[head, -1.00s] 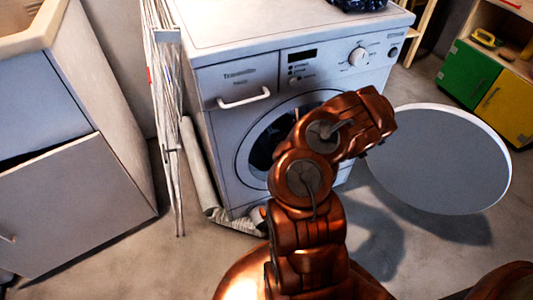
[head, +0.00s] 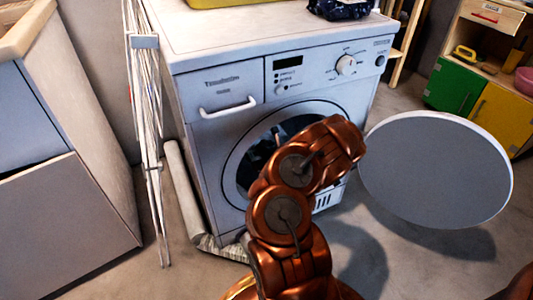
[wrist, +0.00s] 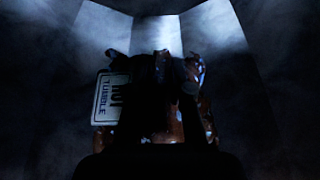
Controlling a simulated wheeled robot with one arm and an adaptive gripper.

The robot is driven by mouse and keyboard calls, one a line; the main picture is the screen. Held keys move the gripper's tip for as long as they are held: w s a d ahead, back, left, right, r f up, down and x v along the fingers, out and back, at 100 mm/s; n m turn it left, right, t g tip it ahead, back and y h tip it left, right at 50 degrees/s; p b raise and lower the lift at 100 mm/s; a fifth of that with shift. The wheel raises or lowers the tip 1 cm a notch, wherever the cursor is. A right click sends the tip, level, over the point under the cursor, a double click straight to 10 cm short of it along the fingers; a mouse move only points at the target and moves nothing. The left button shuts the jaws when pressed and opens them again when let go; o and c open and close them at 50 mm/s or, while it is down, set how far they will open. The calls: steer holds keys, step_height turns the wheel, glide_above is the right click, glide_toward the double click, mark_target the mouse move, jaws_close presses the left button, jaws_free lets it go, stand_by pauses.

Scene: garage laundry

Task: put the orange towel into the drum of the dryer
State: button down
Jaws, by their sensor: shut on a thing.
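The white dryer (head: 215,142) stands ahead in the head view, its round door (head: 437,170) swung wide open to the right. The dark drum opening (head: 262,150) is partly covered by my copper arm. My gripper is hidden in the head view. In the wrist view my gripper (wrist: 160,75) is dark, surrounded by dim, bluish surfaces that look like the drum's inside. It is shut on the orange towel (wrist: 172,122), of which only dim rusty-orange folds show. A white label reading "TUMBLE" and "HOT" (wrist: 108,98) shows beside the folds.
A folded drying rack (head: 147,120) and a rolled mat (head: 187,192) stand left of the dryer, near a pale cabinet (head: 70,215). A dark patterned item (head: 340,9) and a yellow item (head: 220,2) are on top. Green and yellow cupboards (head: 455,88) stand back right.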

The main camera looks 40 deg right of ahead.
step_height(320, 180, down, 3)
steer(key=shift+r+b, duration=0.15)
steer(key=shift+b, duration=0.35)
steer(key=c, duration=1.1)
jaws_free()
steer(key=shift+o, duration=0.2)
steer(key=shift+s+r, duration=0.15)
steer(key=shift+s, duration=0.05)
steer(key=p+v, duration=0.7)
steer(key=v, duration=0.4)
steer(key=shift+s, duration=0.25)
steer(key=shift+a+r, duration=0.1)
steer(key=shift+a, duration=0.1)
